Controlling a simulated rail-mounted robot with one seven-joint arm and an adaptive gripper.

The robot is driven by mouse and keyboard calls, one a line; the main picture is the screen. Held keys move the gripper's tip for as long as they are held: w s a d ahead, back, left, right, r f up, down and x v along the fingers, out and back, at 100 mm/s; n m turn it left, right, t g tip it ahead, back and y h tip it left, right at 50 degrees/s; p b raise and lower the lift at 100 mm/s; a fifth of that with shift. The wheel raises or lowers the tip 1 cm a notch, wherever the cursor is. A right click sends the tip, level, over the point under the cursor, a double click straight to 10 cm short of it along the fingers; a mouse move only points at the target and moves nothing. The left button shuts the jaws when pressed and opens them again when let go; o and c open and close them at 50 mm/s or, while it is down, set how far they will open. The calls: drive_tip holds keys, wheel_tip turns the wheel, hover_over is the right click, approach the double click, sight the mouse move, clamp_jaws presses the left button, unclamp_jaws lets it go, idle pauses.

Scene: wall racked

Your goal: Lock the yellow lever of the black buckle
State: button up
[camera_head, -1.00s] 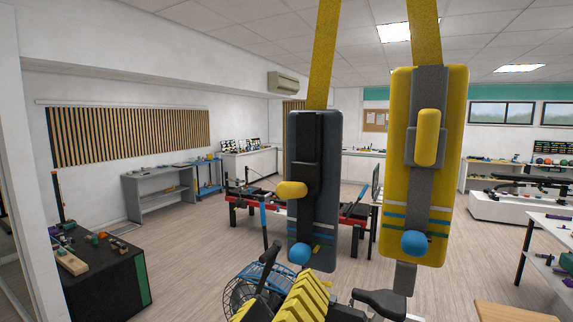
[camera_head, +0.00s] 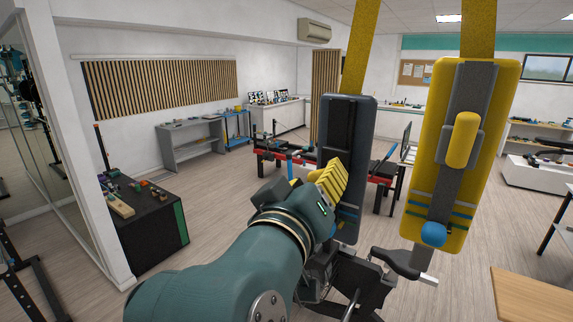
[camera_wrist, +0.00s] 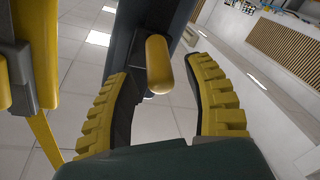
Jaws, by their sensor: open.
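The black buckle (camera_head: 352,135) is on a dark panel hanging from a yellow strap, left of a yellow panel. Its yellow lever (camera_wrist: 159,65) shows in the wrist view, standing between my two fingers with space on both sides. In the head view my gripper covers the lever. My gripper (camera_head: 331,184) has yellow ribbed fingers and sits at the left side of the dark panel. In the wrist view its fingers (camera_wrist: 158,85) are spread around the lever. I cannot see either finger touching it.
The yellow panel (camera_head: 481,90), with its own yellow lever (camera_head: 462,140) on a grey buckle, hangs close on the right. A black seat (camera_head: 396,262) is below. A black table (camera_head: 150,235) stands at left. The floor between is clear.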

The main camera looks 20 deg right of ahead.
drive_tip(key=shift+w+d, duration=0.4)
drive_tip(key=shift+w, duration=0.05)
drive_tip(key=shift+c, duration=0.4)
clamp_jaws()
